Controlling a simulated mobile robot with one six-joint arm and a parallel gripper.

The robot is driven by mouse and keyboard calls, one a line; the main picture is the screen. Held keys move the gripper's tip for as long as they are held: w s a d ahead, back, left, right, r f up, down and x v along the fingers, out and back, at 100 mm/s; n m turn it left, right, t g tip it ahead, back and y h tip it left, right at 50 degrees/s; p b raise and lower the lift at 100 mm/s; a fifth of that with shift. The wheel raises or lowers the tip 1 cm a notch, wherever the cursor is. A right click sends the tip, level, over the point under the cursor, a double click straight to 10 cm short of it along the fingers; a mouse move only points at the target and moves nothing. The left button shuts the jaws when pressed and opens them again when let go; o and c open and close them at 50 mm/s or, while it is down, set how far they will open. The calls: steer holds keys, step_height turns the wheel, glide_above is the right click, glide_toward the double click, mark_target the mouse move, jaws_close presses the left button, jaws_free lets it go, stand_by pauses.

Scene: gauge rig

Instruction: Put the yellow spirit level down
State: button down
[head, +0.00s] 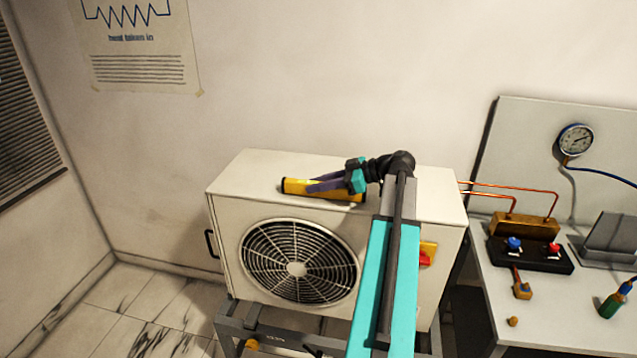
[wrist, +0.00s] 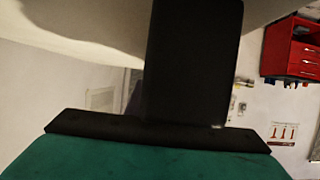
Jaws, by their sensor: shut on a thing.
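The yellow spirit level (head: 293,187) is a bar with dark ends, lying lengthwise along the top of the white fan unit (head: 235,184) in the head view. My gripper (head: 328,184), with purple fingers, is shut on the spirit level near its middle. The level is at or very close to the unit's top; I cannot tell whether it rests on it. My arm comes in from the lower right and covers part of the unit's front. In the wrist view a dark block and a teal part fill the middle, and the level cannot be made out.
Copper pipes run from the unit to the manifold. A pressure gauge (head: 576,140) hangs on the back panel. The unit's top left is clear.

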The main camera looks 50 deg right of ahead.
steer(key=shift+f, duration=0.3)
steer(key=c, duration=1.5)
jaws_free()
steer(key=shift+c, duration=0.2)
steer(key=shift+r, duration=0.15)
steer(key=b+v, duration=0.3)
steer(key=v, duration=0.8)
steer(key=shift+s+d+r+b, duration=0.25)
steer(key=shift+s+b, duration=0.1)
steer(key=shift+s, duration=0.1)
